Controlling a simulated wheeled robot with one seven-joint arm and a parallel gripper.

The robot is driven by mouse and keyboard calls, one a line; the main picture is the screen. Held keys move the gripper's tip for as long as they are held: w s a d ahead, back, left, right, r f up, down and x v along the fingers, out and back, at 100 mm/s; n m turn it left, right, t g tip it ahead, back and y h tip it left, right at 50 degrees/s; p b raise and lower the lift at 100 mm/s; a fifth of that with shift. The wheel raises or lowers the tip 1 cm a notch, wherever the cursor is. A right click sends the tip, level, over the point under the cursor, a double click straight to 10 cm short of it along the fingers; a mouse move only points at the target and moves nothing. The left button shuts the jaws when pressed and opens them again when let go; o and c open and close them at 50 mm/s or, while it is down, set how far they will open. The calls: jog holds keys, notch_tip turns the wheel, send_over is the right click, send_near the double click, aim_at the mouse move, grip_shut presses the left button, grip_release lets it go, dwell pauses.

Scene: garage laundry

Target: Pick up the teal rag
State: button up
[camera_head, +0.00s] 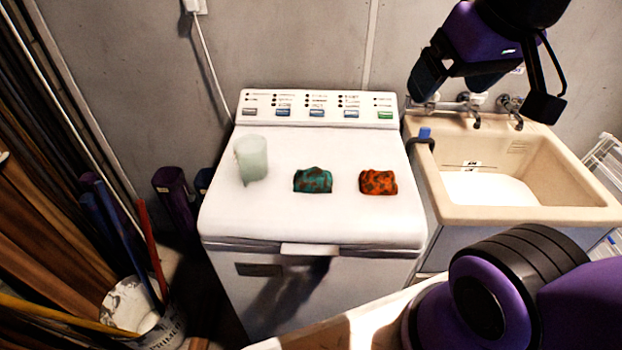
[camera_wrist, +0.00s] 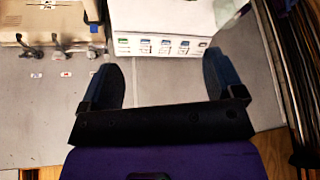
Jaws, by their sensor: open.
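The teal rag (camera_head: 313,180), a small crumpled cloth with dark spots, lies on the white washing machine's lid (camera_head: 280,220), near the middle. An orange rag (camera_head: 378,182) with dark spots lies to its right, apart from it. My gripper (camera_head: 485,95) is raised above the sink, up and to the right of the teal rag and well away from it. In the wrist view my gripper (camera_wrist: 165,85) has its two fingers spread wide with nothing between them. The teal rag cannot be made out in the wrist view.
A translucent pale green cup (camera_head: 251,160) stands on the lid left of the teal rag. The washer's control panel (camera_head: 316,108) rises behind. A beige sink (camera_head: 520,214) with taps stands to the right. A bucket (camera_head: 135,310) with poles stands at lower left. The lid's front is clear.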

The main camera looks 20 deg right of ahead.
jog(key=shift+o, duration=1.2)
jog(key=shift+w, duration=0.1)
jog(key=n+g, duration=0.5)
jog(key=n, duration=0.8)
send_over(313, 168)
jog(key=f, duration=2.4)
jog(key=shift+s+a, duration=0.1)
jog(key=shift+s, duration=0.1)
jog(key=shift+w+a+f+n, duration=0.1)
jog(key=shift+a+f+n, duration=0.2)
jog(key=shift+f, duration=0.25)
notch_tip(313, 168, down, 5)
jog(key=shift+d+f, duration=0.1)
jog(key=shift+f, duration=0.1)
jog(key=shift+d+f, duration=0.15)
jog(key=shift+f, duration=1.1)
jog(key=shift+d+f, duration=0.15)
jog(key=shift+f, duration=1.1)
jog(key=c, duration=0.8)
